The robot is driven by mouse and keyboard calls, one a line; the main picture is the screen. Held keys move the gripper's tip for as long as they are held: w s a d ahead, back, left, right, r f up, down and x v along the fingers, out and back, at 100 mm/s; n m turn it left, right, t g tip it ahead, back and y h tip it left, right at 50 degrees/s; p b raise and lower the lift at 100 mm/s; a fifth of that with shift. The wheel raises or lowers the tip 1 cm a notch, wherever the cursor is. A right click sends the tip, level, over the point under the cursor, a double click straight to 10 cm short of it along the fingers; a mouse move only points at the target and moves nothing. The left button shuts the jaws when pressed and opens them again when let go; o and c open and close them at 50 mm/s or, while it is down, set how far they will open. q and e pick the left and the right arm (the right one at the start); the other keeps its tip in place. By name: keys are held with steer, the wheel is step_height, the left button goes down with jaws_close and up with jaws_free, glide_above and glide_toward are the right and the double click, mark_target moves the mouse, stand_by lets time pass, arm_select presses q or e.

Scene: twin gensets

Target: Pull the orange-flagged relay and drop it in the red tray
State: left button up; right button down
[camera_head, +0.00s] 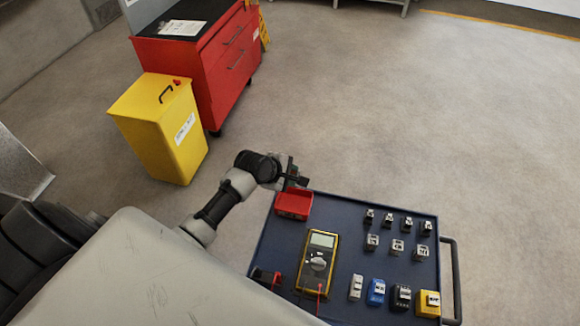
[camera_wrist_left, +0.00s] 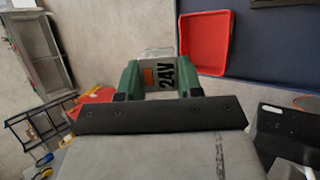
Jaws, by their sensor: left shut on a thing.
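My left gripper (camera_head: 296,178) is at the back left corner of the blue cart top, just behind the red tray (camera_head: 293,205). The relay is held between the two green fingers. The red tray (camera_wrist_left: 204,42) also shows in the left wrist view, beyond and to the right of the relay, and the part of its floor that shows is empty. My right gripper is not in view.
The blue cart top (camera_head: 345,225) holds a yellow multimeter (camera_head: 318,262) with red and black leads. Rows of small relays and modules (camera_head: 398,245) stand at the right. A yellow bin (camera_head: 165,130) and a red tool cabinet (camera_head: 215,70) stand back left. Open floor lies beyond.

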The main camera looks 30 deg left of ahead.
arm_select(q)
steer(key=shift+f, duration=0.65)
step_height(320, 180, down, 8)
steer(key=b, duration=0.6)
steer(key=shift+b, duration=0.3)
steer(key=o, duration=1.1)
steer(key=shift+c, duration=0.2)
steer(key=shift+s, duration=0.1)
